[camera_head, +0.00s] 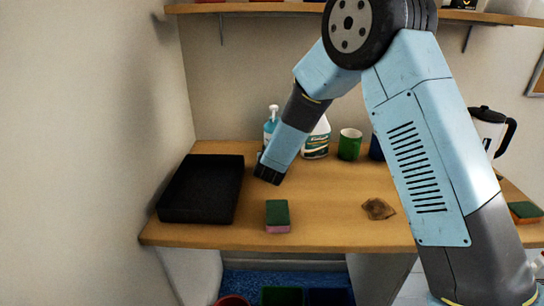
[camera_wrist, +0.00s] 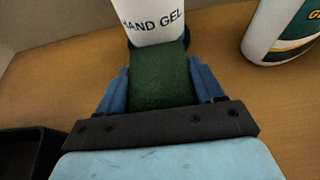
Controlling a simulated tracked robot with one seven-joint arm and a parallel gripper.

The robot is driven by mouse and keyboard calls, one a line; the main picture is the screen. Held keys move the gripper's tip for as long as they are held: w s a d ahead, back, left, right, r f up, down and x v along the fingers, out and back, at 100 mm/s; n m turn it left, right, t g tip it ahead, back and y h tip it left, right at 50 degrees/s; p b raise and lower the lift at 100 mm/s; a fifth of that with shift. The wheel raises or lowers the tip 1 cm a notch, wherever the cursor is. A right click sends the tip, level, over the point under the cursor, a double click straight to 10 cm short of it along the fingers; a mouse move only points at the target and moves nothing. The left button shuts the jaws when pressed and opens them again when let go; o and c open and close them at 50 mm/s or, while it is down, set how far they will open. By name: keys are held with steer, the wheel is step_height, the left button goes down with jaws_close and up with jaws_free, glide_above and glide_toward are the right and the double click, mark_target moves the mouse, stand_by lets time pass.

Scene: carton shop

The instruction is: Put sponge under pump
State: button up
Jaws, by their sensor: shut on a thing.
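The pump is a hand gel bottle with a white pump top and blue body (camera_head: 271,125) at the back of the wooden table; its lower white part with "HAND GEL" lettering shows in the wrist view (camera_wrist: 154,22). My gripper (camera_head: 268,174) is low over the table in front of it. In the wrist view my gripper (camera_wrist: 161,82) is shut on a green sponge (camera_wrist: 158,80), one blue finger on each side. The sponge's far end meets the bottle's base; I cannot tell whether it lies beneath it. The held sponge is hidden in the head view.
A green and pink sponge (camera_head: 278,215) lies near the table's front edge. A black tray (camera_head: 203,188) is at left. A white bottle (camera_head: 316,142) and green mug (camera_head: 350,145) stand right of the pump. A brown piece (camera_head: 378,208) lies at right. Another sponge (camera_head: 524,211) is far right.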

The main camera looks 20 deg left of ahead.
steer(key=shift+f, duration=0.15)
steer(key=o, duration=1)
steer(key=shift+c, duration=0.2)
steer(key=shift+d+f, duration=0.1)
steer(key=shift+d, duration=0.05)
steer(key=shift+d, duration=0.1)
steer(key=shift+s+r, duration=0.2)
steer(key=shift+s, duration=0.05)
steer(key=v, duration=1.1)
steer(key=shift+s+r, duration=0.25)
steer(key=shift+s, duration=0.05)
